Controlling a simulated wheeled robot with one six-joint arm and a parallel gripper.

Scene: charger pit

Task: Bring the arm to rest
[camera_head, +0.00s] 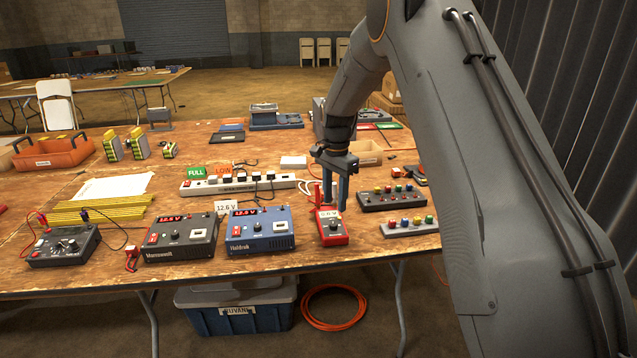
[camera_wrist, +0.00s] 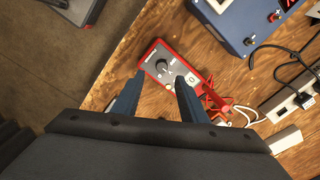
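In the head view the red meter (camera_head: 331,228) lies on the bench just below the fingertips. I cannot tell whether the fingers touch it. Part of its top is hidden behind the fingers.
A blue charger (camera_head: 260,233) and a black charger (camera_head: 180,239) stand left of the meter. Button boxes (camera_head: 392,198) lie to the right. A power strip (camera_head: 238,185) lies behind. The wooden bench (camera_head: 105,277) has its front edge near; a blue bin (camera_head: 236,305) sits below.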

